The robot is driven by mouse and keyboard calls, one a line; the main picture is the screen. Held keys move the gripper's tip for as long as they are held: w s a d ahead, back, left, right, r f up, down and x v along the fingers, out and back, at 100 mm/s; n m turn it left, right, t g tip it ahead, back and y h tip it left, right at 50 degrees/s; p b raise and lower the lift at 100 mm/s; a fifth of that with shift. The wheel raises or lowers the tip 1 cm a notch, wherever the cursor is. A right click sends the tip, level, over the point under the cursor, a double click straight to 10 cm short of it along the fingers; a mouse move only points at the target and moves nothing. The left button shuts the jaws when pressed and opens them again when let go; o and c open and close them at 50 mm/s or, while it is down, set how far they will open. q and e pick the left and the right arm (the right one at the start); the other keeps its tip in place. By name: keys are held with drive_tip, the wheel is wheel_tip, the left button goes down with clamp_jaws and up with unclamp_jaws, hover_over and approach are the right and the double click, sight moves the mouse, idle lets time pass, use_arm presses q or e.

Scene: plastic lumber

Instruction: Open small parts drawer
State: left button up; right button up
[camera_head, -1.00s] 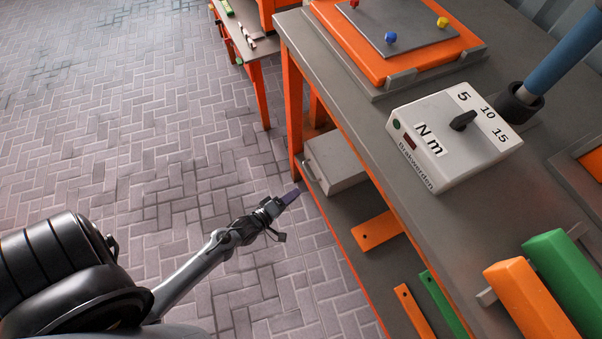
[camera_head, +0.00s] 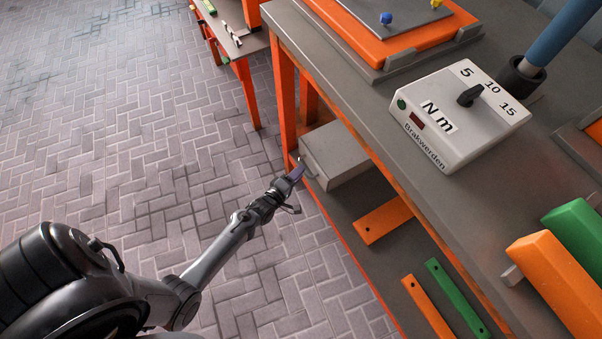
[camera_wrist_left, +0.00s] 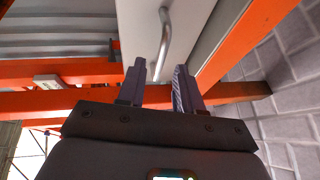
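The small parts drawer is a grey box (camera_head: 338,157) on the lower shelf of the orange-framed workbench, and it looks closed. In the left wrist view its pale front (camera_wrist_left: 190,22) carries a curved metal handle (camera_wrist_left: 166,35). My left gripper (camera_head: 297,173) is at the drawer's front, by the handle. In the left wrist view the two fingers (camera_wrist_left: 160,68) stand apart, and the lower part of the handle shows in the gap between them. I cannot tell whether they touch it. My right gripper is not in view.
The benchtop (camera_head: 420,165) overhangs the drawer and bears a torque box (camera_head: 463,118). An orange bar (camera_head: 384,219) and other bars lie on the lower shelf (camera_head: 370,262). An orange leg (camera_head: 284,105) stands beside the drawer. The brick floor (camera_head: 140,150) in front is clear.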

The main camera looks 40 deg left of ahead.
use_arm(q)
drive_tip(key=shift+b+x, duration=0.4)
drive_tip(key=shift+x, duration=0.75)
drive_tip(key=shift+d, duration=0.1)
clamp_jaws()
idle(0.6)
